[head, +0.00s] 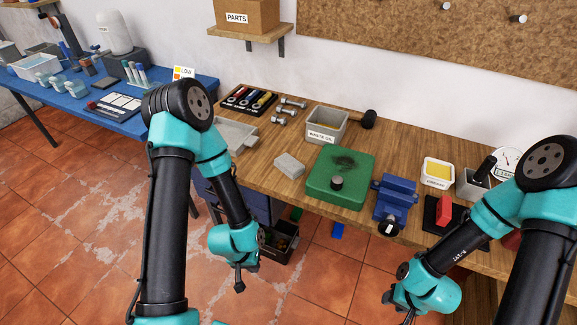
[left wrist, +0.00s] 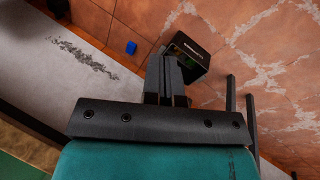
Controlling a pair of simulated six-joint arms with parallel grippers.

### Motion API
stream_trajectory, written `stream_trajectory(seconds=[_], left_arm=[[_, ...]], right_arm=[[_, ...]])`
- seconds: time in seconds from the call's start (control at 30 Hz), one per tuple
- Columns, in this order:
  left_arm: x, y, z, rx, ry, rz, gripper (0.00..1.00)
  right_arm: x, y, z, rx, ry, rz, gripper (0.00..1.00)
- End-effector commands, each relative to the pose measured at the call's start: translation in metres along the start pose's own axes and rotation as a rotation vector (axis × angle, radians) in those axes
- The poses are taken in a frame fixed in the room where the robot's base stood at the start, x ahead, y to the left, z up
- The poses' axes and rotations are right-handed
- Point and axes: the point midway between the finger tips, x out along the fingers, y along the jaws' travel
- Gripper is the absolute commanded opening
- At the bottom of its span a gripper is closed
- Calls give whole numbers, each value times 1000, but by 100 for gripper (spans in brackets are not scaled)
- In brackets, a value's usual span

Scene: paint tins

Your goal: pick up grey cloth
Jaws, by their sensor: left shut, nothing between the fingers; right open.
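A light grey, block-shaped thing (head: 289,166), which looks like the folded grey cloth, lies on the wooden bench (head: 262,172) left of the green box. It is too small to tell its texture. My left gripper (head: 239,284) hangs below and in front of the bench, over the floor, apart from it. In the left wrist view its fingers (left wrist: 168,68) are together with nothing between them. My right gripper (head: 397,306) is low at the front right, open and away from the grey thing, its fingertips partly cut by the frame edge.
A green box (head: 340,190) with a dark smudge and a blue vise (head: 394,203) stand right of the grey thing. A grey WASTE OIL bin (head: 327,127) is behind it and a grey tray (head: 233,135) to its left. A black bin (left wrist: 187,55) stands on the floor.

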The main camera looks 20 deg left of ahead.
Motion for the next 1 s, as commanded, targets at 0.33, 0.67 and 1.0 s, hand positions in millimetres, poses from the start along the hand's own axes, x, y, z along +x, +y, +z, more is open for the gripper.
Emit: stream_trajectory(seconds=[0.33,0.67,1.0], left_arm=[[0,0,0,0,0,0,1],[0,0,0,0,0,0,33],[0,0,0,0,0,0,65]], right_arm=[[0,0,0,0,0,0,43],[0,0,0,0,0,0,43],[0,0,0,0,0,0,43]])
